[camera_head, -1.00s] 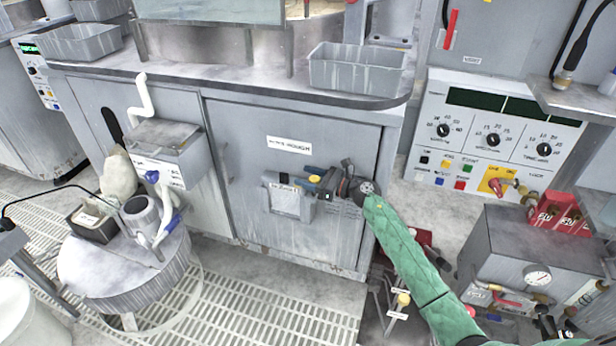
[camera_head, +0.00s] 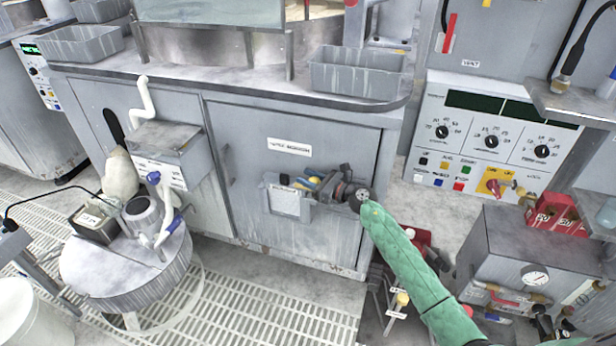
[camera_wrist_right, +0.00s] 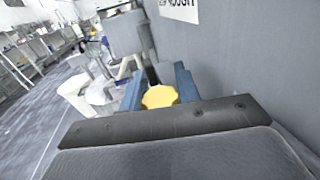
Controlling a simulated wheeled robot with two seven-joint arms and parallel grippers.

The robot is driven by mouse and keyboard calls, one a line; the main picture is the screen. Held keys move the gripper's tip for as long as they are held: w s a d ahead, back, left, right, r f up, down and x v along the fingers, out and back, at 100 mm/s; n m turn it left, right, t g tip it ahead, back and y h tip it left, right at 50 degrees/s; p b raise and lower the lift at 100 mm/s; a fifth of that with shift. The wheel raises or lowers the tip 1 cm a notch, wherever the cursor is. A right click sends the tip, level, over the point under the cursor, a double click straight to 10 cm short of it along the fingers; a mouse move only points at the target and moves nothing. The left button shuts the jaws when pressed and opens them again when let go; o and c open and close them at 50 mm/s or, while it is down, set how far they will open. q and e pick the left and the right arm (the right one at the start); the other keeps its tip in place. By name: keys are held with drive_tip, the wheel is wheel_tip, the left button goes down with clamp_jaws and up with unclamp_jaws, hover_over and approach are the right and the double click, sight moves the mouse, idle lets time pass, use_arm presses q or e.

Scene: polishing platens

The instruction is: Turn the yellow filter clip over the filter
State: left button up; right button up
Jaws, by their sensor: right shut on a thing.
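The yellow filter clip (camera_wrist_right: 160,96) sits between the two blue fingers of my right gripper (camera_wrist_right: 158,88) in the right wrist view. In the head view my right gripper (camera_head: 314,183) is at the grey holder on the cabinet front, just right of the white sheet. Only a small bit of yellow shows there between the fingers. The gripper is shut on the clip. I cannot make out the filter; the gripper and wrist cover that part of the holder. My left gripper is not in view.
The grey cabinet door (camera_head: 235,125) is right behind the gripper. A grey holder with a white sheet (camera_head: 285,203) is on it. A grey box with a gauge (camera_head: 535,280) and red packs (camera_head: 553,213) stand at right. A round stand (camera_head: 85,265) is at left.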

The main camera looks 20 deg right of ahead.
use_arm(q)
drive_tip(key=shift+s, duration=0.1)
use_arm(e)
drive_tip(key=o, duration=1)
drive_tip(key=shift+c, duration=0.2)
drive_tip(key=shift+s+d, duration=0.1)
drive_tip(key=shift+s+d, duration=0.2)
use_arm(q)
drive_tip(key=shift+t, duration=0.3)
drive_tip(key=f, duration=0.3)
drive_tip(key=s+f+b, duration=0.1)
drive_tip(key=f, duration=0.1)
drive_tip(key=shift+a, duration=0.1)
use_arm(e)
drive_tip(key=v, duration=0.7)
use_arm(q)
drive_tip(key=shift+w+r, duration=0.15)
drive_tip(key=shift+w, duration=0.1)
